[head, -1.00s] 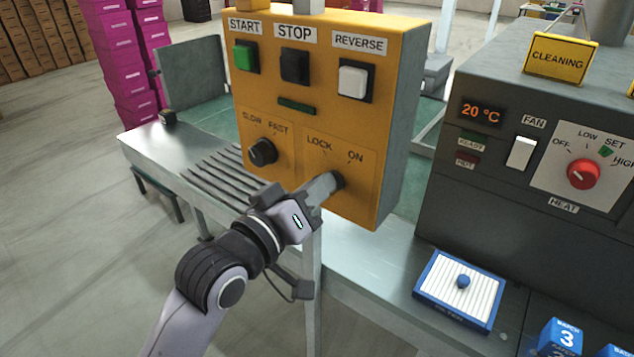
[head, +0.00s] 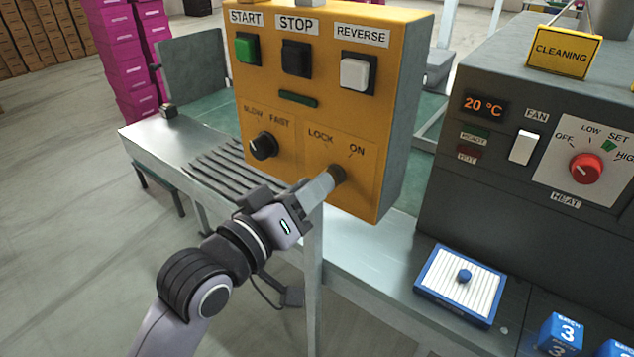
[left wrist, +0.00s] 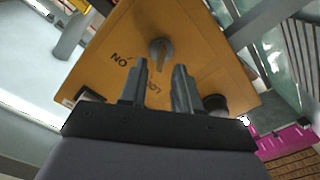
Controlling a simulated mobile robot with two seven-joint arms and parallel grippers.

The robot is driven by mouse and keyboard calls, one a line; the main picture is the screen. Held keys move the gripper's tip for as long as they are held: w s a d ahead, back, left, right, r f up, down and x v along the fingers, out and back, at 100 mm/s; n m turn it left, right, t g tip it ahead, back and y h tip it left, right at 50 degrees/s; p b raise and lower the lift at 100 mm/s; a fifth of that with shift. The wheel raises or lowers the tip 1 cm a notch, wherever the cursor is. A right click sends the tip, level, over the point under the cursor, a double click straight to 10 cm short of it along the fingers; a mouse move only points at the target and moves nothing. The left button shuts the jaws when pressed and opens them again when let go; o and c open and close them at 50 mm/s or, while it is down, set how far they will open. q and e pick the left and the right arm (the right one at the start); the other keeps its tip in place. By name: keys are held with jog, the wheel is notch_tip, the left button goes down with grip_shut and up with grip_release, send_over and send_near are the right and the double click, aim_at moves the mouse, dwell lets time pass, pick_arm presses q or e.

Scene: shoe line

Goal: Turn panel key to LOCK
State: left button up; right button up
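The yellow control panel (head: 300,120) stands upright on the line. Its key switch (head: 337,174) is at the lower right, below the LOCK and ON labels. In the left wrist view, the key (left wrist: 160,50) lies just beyond my fingertips. Its grip looks roughly vertical there, the lower end toward the LOCK label (left wrist: 153,88), with ON off to the left. My left gripper (head: 318,190) is in front of the key. In the left wrist view, its two fingers (left wrist: 160,68) are apart with nothing between them. My right gripper is not in view.
The SLOW/FAST knob (head: 263,145) is left of the key. START, STOP and REVERSE buttons are above. A grey heater unit (head: 480,190) stands to the right. A blue-framed tray (head: 425,287) and blue batch blocks (head: 560,333) are at the lower right.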

pick_arm(q)
jog(key=shift+v, duration=2.4)
jog(key=shift+f, duration=0.1)
jog(key=s+a+f+g+y, duration=0.1)
jog(key=a+f+y, duration=0.25)
jog(key=f, duration=0.55)
jog(key=s+a+f+y, duration=0.15)
jog(key=a+f, duration=0.25)
jog(key=f, duration=0.5)
jog(key=s+a+f+m+g+y, duration=0.1)
jog(key=s+a+f, duration=0.3)
jog(key=f, duration=0.3)
jog(key=s+a+f+m+g+y, duration=0.1)
jog(key=s+a+f+g+y, duration=0.1)
jog(key=s+a+f, duration=0.2)
jog(key=s+f, duration=0.3)
jog(key=f, duration=0.1)
jog(key=shift+s+f, duration=0.25)
jog(key=shift+f, duration=0.1)
jog(key=shift+w, duration=0.1)
